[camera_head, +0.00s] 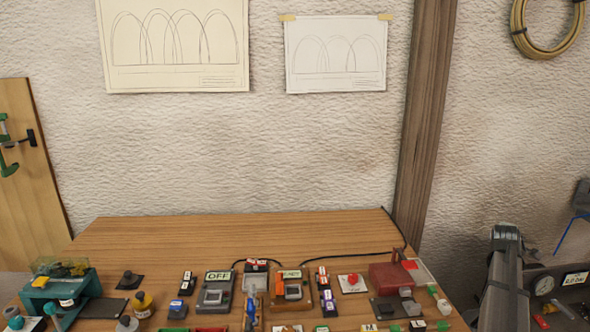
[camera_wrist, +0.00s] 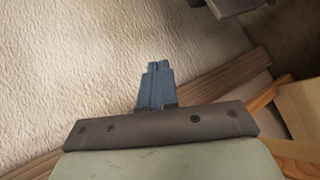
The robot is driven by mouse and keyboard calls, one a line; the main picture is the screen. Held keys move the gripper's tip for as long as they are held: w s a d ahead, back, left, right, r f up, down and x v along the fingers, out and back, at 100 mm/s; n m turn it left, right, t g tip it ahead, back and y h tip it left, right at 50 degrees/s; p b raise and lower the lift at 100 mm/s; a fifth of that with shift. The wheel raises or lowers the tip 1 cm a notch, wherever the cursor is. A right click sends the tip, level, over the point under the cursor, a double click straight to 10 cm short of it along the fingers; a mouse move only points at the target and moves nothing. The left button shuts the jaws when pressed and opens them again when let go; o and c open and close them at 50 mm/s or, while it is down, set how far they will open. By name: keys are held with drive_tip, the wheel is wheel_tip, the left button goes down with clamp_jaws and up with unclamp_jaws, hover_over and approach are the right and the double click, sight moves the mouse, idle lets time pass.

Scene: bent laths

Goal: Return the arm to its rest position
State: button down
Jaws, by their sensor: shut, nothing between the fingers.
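My gripper (camera_wrist: 157,68) shows in the wrist view as two blue-grey fingers side by side, touching, beyond a dark grey bar. Nothing is between them. The fingertips point toward the white plaster wall (camera_wrist: 70,60) and a wooden beam and stand clear of any object. In the camera_head view a dark grey arm link of mine (camera_head: 504,275) stands at the lower right, beside the table's right side. I cannot make out the fingers for sure in that view.
The wooden table (camera_head: 230,228) carries several small devices, switches, bottles and a green box (camera_head: 60,290) along its near part; its back strip is bare. A wooden post (camera_head: 425,110) rises behind its right side. A gauge panel (camera_head: 555,290) stands at the lower right.

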drive_tip(key=s+f+m+g+y, duration=0.1)
drive_tip(key=s+f+m, duration=0.55)
drive_tip(key=f, duration=0.75)
drive_tip(key=s+f+m+g+y, duration=0.15)
drive_tip(key=s+f+m, duration=0.45)
drive_tip(key=f, duration=0.7)
drive_tip(key=s+a+f+m+g+y, duration=0.1)
drive_tip(key=s+a+f+m+y, duration=0.1)
drive_tip(key=s+a+f+m, duration=0.45)
drive_tip(key=s+a+f+m+y, duration=0.15)
drive_tip(key=s+a+f, duration=0.25)
drive_tip(key=a+f, duration=0.5)
drive_tip(key=s+a+f+g+y, duration=0.1)
drive_tip(key=s+a+f+y, duration=0.15)
drive_tip(key=a+f, duration=0.4)
drive_tip(key=s+a+f+g+y, duration=0.1)
drive_tip(key=s+a+f, duration=0.2)
drive_tip(key=a, duration=0.6)
drive_tip(key=s+a+f+g+y, duration=0.1)
drive_tip(key=s+a+f+g, duration=0.2)
drive_tip(key=a, duration=0.5)
drive_tip(key=s+a+f+n+g+h, duration=0.1)
drive_tip(key=s+a+n+g, duration=0.5)
drive_tip(key=s+a+n, duration=0.5)
drive_tip(key=s+a, duration=0.6)
drive_tip(key=shift+a+f+g, duration=0.2)
drive_tip(key=shift+a+g, duration=0.15)
